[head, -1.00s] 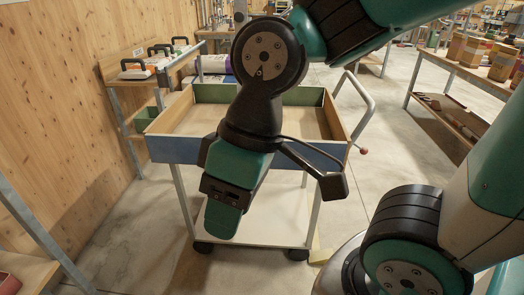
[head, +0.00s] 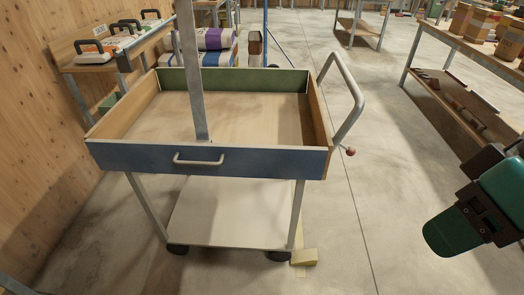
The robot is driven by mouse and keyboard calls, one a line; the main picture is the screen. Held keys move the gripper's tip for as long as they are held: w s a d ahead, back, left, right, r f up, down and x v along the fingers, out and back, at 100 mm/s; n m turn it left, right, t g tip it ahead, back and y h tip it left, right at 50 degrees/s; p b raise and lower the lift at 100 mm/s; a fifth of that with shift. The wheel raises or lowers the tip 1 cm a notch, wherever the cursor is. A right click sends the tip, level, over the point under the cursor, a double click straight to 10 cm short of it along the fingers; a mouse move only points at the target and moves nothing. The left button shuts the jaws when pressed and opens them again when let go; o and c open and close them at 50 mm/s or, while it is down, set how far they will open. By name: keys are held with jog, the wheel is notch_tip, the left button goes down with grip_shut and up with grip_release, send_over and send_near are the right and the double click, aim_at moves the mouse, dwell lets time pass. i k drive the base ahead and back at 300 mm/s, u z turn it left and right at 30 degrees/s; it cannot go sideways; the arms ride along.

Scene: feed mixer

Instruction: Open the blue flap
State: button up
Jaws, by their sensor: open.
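The blue flap (head: 130,157) is the front wall of a wheeled cart's wooden tray. It stands upright and closed against the tray sides. A light bar handle (head: 199,160) is fixed on its outer face. Nothing touches the handle. My gripper (head: 480,220) is at the right edge of the head view, well right of the cart and apart from the flap. Its green and black parts show, and the rest is cut off by the frame. I see nothing held in it.
A grey upright bar (head: 192,75) crosses the tray, its lower end just behind the flap. A curved push handle (head: 348,95) with a red knob (head: 350,151) is at the cart's right. A yellow wedge (head: 304,257) lies by the front right wheel. Floor right of the cart is clear.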

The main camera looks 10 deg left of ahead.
aim_at(244, 160)
jog(key=z, duration=0.2)
jog(key=k, duration=0.8)
jog(key=u, duration=1.15)
jog(key=i, duration=0.5)
